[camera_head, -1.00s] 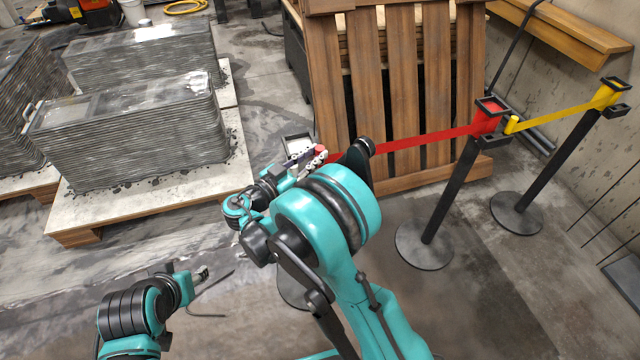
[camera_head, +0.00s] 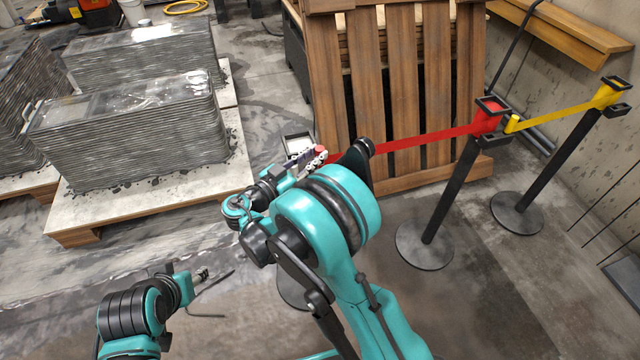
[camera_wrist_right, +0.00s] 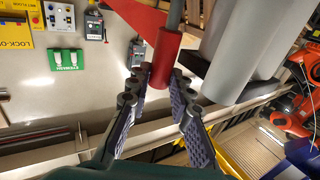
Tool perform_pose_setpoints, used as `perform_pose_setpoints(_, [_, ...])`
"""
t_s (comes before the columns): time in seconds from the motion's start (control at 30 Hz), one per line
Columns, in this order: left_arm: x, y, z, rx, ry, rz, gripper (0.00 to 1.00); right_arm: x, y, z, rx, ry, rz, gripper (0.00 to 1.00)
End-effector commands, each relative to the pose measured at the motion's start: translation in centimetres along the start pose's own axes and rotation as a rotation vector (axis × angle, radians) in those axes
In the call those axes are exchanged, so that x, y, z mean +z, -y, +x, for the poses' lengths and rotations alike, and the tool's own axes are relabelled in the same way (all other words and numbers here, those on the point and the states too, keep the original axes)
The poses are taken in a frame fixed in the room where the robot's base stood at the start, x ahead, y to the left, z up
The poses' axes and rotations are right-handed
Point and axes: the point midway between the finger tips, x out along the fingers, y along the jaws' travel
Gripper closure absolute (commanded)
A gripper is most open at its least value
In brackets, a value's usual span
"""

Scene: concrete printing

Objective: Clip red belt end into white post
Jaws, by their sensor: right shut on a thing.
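The red belt (camera_head: 430,138) stretches left from the red head of a black post (camera_head: 454,190) and passes behind my right arm. Its red end (camera_head: 320,149) is at my right gripper (camera_head: 312,158). In the right wrist view, the fingers (camera_wrist_right: 160,100) are shut on the red belt end (camera_wrist_right: 165,58), a red sleeve between them. The white post's square, dark-rimmed top (camera_head: 298,143) shows just beyond the gripper; my arm hides most of the post. Pale cylinders (camera_wrist_right: 245,50) stand right of the belt end in the wrist view, apart from it. My left gripper (camera_head: 203,274) is low at left, too small to read.
A yellow belt (camera_head: 560,106) runs to another black post (camera_head: 567,150) at right. A wooden pallet (camera_head: 385,90) stands behind the red belt. Printed concrete blocks (camera_head: 130,130) sit on pallets at left. Floor is clear at front right.

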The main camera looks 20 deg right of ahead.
Motion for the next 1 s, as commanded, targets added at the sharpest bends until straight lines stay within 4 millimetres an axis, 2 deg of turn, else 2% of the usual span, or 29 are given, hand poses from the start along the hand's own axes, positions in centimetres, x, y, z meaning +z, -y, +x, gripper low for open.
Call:
perform_pose_setpoints(0.53, [0.5, 0.0, 0.7, 0.0, 0.0, 0.0, 0.56, 1.8, 0.0, 0.0, -0.001, 0.0, 0.0, 1.0])
perform_pose_setpoints(0.73, [0.3, 0.0, 0.5, 0.0, 0.0, 0.0, 0.56, 1.4, 0.0, 0.0, -0.001, 0.001, 0.0, 1.0])
perform_pose_setpoints(1.0, [-0.2, 0.0, -0.3, 0.0, 0.0, 0.0, 0.56, 0.0, 0.1, 0.0, -0.001, 0.0, 0.0, 1.0])
